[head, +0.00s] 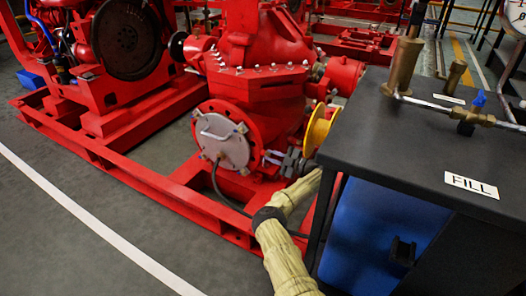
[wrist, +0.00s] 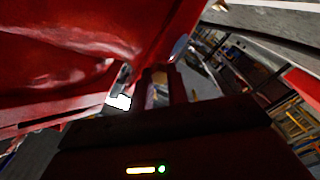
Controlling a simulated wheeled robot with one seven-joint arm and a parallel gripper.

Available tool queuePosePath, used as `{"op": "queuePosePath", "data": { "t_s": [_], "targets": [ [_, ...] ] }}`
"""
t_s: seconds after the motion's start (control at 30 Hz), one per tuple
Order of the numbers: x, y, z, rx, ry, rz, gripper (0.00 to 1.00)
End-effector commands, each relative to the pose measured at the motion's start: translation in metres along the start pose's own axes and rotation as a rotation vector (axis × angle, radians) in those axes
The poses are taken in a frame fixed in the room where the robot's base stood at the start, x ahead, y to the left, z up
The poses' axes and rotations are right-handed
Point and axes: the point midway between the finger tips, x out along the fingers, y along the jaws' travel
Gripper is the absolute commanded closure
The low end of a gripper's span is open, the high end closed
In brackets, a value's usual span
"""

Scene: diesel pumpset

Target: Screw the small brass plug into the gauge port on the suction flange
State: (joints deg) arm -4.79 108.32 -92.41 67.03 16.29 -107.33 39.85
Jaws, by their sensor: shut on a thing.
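The red pump (head: 262,100) stands in the middle of the head view. Its suction flange (head: 203,113) faces forward, covered by a round grey plate (head: 222,145) with a handle. My gripper (head: 285,160) is beside the lower right of the pump, to the right of the flange. In the wrist view, the dark fingers (wrist: 162,85) are close together under the red casting. A small tan-gold spot shows between them and looks like the brass plug (wrist: 160,77), mostly hidden. I cannot make out the gauge port in either view.
A dark bench (head: 430,150) with brass fittings and a FILL label stands close to my arm's right. A dark cable hangs below the flange. Red base rails (head: 140,185) run below; the grey floor at left is clear.

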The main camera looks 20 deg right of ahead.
Motion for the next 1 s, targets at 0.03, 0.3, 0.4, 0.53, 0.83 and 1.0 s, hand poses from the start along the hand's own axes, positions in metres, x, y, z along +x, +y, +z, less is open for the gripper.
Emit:
{"op": "queuePosePath", "data": {
  "t_s": [0.03, 0.3, 0.4, 0.53, 0.83, 1.0],
  "targets": [
    [0.0047, -0.0007, -0.0039, 0.010, 0.009, -0.008, 1.00],
    [0.0047, -0.0008, -0.0041, 0.056, 0.009, -0.008, 1.00],
    [0.0049, -0.0011, -0.0041, 0.073, 0.010, -0.009, 1.00],
    [0.0051, -0.0023, -0.0033, 0.082, 0.010, -0.010, 1.00],
    [0.0053, -0.0022, -0.0030, 0.081, 0.010, -0.008, 0.60],
    [0.0025, -0.0009, -0.0016, 0.081, 0.005, -0.004, 0.58]
  ]
}}
